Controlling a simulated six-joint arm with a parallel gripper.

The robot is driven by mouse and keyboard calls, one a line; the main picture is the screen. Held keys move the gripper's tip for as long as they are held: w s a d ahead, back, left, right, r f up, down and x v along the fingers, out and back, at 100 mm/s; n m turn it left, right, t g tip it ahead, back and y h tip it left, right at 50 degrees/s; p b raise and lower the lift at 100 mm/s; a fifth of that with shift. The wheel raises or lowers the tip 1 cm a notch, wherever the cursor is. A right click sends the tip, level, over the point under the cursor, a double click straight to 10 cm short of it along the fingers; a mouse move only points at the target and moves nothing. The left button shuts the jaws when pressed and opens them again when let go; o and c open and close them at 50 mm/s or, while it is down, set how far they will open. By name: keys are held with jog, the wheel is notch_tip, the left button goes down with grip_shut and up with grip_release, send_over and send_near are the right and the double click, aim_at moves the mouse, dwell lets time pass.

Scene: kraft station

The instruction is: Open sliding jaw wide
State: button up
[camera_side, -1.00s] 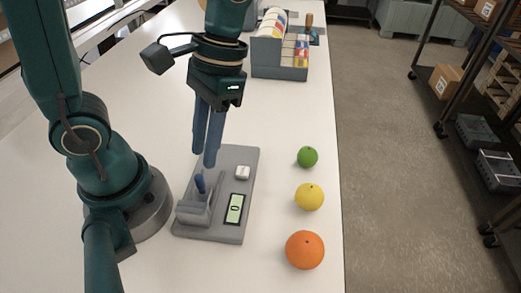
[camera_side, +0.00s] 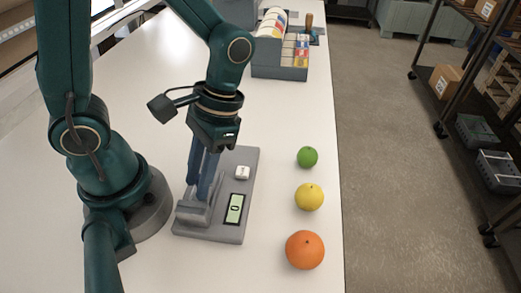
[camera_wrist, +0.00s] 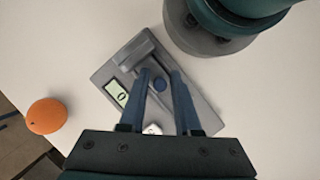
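A grey caliper-like device (camera_side: 222,233) lies on the white table, with a raised grey jaw (camera_side: 192,211) at its near left end. It has a small display (camera_side: 235,208) and a white button block (camera_side: 242,172). My gripper (camera_side: 201,191) points down over the device, fingers apart with a gap around the knob. I cannot tell whether either finger touches it.
A green fruit (camera_side: 307,157), a yellow fruit (camera_side: 309,197) and an orange fruit (camera_side: 305,250) stand in a row right of the device, near the table's edge. A grey organizer box (camera_side: 279,60) stands at the back. The table between device and fruit is clear.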

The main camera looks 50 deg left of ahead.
grip_shut()
dwell(1.3)
